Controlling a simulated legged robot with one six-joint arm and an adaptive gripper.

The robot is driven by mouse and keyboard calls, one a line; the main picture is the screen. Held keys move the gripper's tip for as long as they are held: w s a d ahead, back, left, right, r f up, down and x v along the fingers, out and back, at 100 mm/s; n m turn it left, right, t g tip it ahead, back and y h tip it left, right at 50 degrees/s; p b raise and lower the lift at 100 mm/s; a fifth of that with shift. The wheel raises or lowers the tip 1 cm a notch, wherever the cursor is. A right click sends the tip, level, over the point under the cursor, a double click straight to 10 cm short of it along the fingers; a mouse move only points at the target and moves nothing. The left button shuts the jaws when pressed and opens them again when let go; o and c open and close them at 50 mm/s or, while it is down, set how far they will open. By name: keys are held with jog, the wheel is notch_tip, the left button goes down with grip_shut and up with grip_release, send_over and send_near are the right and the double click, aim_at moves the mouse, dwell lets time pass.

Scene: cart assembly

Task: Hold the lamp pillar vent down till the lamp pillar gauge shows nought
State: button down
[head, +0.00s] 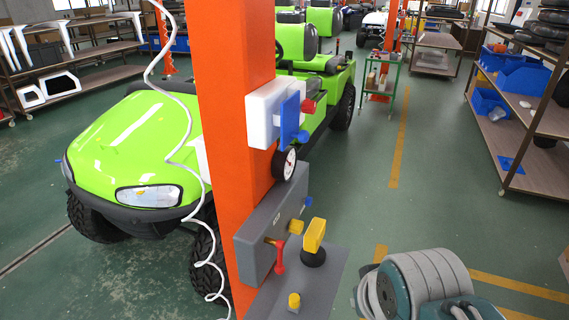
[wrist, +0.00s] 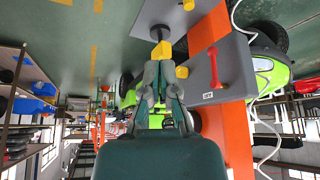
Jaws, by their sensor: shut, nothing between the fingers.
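The lamp pillar is the orange post (head: 236,130) in the head view. Its round white gauge (head: 284,163) with a dark rim hangs below a white box (head: 262,115); the needle is too small to read. Below is a grey box (head: 262,240) with a yellow knob (head: 296,227), a red lever (head: 279,257) and a small blue knob (head: 308,201). Which part is the vent I cannot tell. My gripper (wrist: 160,72) is shut and empty in the wrist view. Its tips are near a yellow handle (wrist: 161,50) on a black base; contact is unclear.
The yellow handle (head: 314,236) stands on a grey plate (head: 318,285) beside the box. A white coiled cable (head: 181,150) hangs left of the post. A green vehicle (head: 130,135) stands behind, shelves (head: 535,110) at right. The middle floor is open.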

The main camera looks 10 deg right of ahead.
aim_at(308, 201)
jog(key=shift+w, duration=0.1)
jog(key=w+d+f+n+t+h, duration=0.1)
jog(key=w+d+n+t, duration=0.25)
jog(key=w, duration=0.75)
jog(key=w+d+f+n+t+h, duration=0.1)
jog(key=w+d+n+t, duration=0.2)
jog(key=w, duration=0.8)
jog(key=w+d+f+n+t+y, duration=0.3)
jog(key=w+f+n+t+y, duration=0.3)
jog(key=w+f, duration=0.2)
jog(key=shift+w+d+f+y, duration=0.15)
jog(key=shift+d+f+y, duration=0.2)
jog(key=shift+f, duration=0.2)
jog(key=shift+w+a, duration=0.75)
jog(key=shift+a, duration=0.55)
jog(key=shift+w+a, duration=0.7)
jog(key=shift+a, duration=0.55)
jog(key=shift+w+a, duration=0.75)
jog(key=shift+a, duration=0.55)
jog(key=shift+w+a+r, duration=0.15)
jog(key=shift+a, duration=0.2)
